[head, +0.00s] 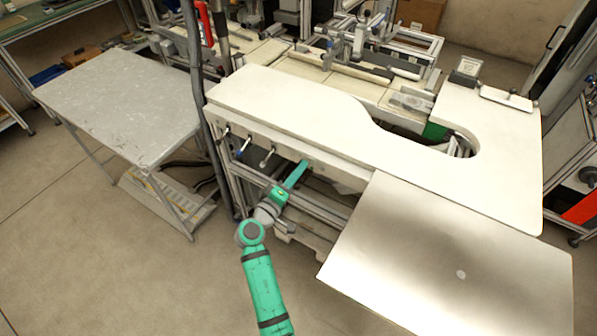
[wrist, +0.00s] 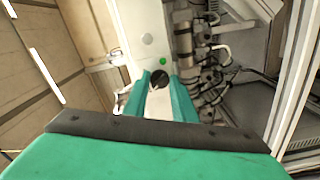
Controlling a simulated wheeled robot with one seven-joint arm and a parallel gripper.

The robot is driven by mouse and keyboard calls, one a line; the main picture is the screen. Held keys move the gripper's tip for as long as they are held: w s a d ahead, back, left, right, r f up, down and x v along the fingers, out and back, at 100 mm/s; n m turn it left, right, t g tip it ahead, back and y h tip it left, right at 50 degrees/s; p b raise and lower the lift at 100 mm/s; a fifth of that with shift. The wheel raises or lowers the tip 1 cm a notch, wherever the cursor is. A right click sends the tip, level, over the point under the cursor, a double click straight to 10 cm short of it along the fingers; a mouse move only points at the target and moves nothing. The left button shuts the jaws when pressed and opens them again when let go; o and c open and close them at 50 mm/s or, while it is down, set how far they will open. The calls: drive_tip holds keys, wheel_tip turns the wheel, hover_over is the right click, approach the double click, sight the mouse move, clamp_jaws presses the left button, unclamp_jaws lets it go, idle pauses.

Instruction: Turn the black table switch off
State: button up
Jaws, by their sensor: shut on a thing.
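The black table switch (wrist: 160,76) is a round dark knob on a pale panel (wrist: 146,20) in the wrist view. A small green button or light (wrist: 163,61) is just beyond it on the same panel. My gripper (wrist: 159,84) has its two green fingers on either side of the black switch and is shut on it. In the head view my gripper (head: 302,165) reaches the front edge of the white table (head: 300,105) from below. The switch cannot be made out there, and its exact turn angle is unclear.
Several levers or handles (head: 267,157) stick out along the table front, left of my gripper. A shiny metal sheet (head: 450,260) extends at the right. A grey side table (head: 120,105) stands at the left. Open floor lies in front. Pipes and fittings (wrist: 205,60) sit beside the panel.

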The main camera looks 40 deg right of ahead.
drive_tip(key=o, duration=1)
drive_tip(key=shift+o, duration=0.2)
drive_tip(key=shift+a, duration=0.1)
drive_tip(key=v, duration=1)
drive_tip(key=shift+s+a, duration=0.2)
drive_tip(key=shift+a, duration=0.1)
drive_tip(key=shift+f, duration=0.1)
